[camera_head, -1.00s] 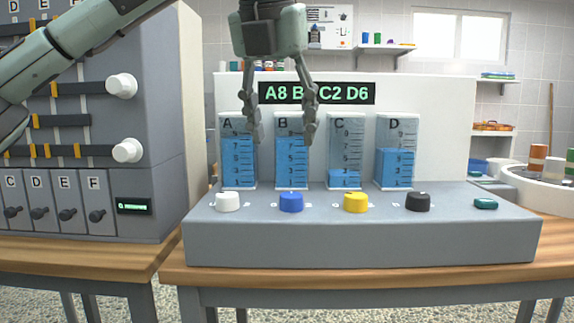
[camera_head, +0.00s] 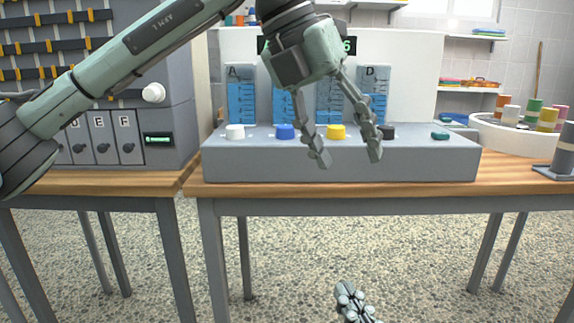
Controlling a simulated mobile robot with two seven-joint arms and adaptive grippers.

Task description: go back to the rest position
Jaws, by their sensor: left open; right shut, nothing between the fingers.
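My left gripper (camera_head: 346,160) hangs from the arm that comes in from the upper left. Its two fingers are spread with nothing between them. In the picture it overlaps the front of the grey dispenser console (camera_head: 240,163), near the yellow knob (camera_head: 336,132) and the black knob (camera_head: 387,132); I cannot tell its distance from them. My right gripper (camera_head: 351,296) shows at the bottom edge, low in front of the table. Its fingers are together and hold nothing. The rest of the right arm is out of view.
The console stands on a wooden table (camera_head: 400,196), with blue-filled columns (camera_head: 241,103) behind its knobs. A grey cabinet (camera_head: 180,100) with a white knob (camera_head: 153,93) stands at left. A round white tray (camera_head: 500,136) with coloured cylinders is at right. The floor (camera_head: 300,260) in front looks clear.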

